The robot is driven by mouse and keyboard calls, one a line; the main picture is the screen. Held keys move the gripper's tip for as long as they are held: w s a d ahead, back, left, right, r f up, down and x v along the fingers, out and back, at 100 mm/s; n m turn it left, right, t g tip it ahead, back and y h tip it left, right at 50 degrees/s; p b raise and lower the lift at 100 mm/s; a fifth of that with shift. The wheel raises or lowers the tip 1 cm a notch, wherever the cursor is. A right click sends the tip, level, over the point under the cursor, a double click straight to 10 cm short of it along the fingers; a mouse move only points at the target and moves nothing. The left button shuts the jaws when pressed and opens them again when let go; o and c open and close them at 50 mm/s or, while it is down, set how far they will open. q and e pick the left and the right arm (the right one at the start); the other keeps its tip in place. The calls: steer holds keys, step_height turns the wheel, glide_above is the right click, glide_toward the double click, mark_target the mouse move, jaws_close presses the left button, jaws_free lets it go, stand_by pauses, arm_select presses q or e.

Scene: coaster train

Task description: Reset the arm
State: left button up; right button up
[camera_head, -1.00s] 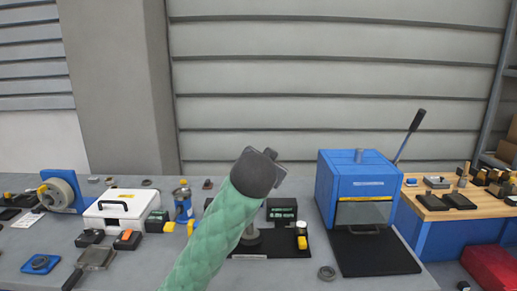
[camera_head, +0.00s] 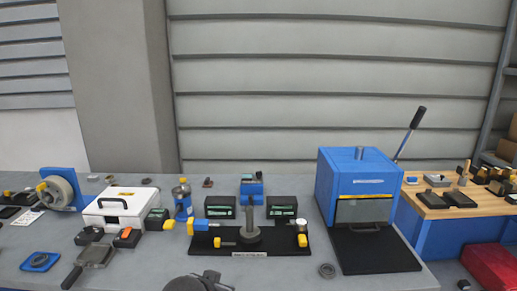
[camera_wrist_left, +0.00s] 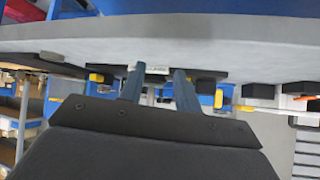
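My left gripper (camera_wrist_left: 158,74) shows in the left wrist view with its two blue-grey fingers apart and nothing between them. In the head view only a dark end part of an arm (camera_head: 197,282) shows at the bottom edge, in front of the workbench; I take it to be my left one. Its fingers cannot be made out there. My right gripper is in neither view.
The grey workbench (camera_head: 60,223) holds a black fixture base with an upright post (camera_head: 249,220), a white case (camera_head: 122,207), a blue lever press (camera_head: 357,178) and a long-handled tool (camera_head: 94,256).

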arm_select(q)
steer(key=s+a+f+g, duration=0.2)
steer(key=s+f+g, duration=0.1)
steer(key=s+f, duration=1)
steer(key=s+a+f+n+g+y, duration=0.1)
steer(key=s+f+g, duration=0.3)
steer(key=s+f, duration=1)
steer(key=shift+s+a+n+b, duration=0.3)
steer(key=shift+s+a, duration=0.2)
steer(key=shift+s, duration=0.55)
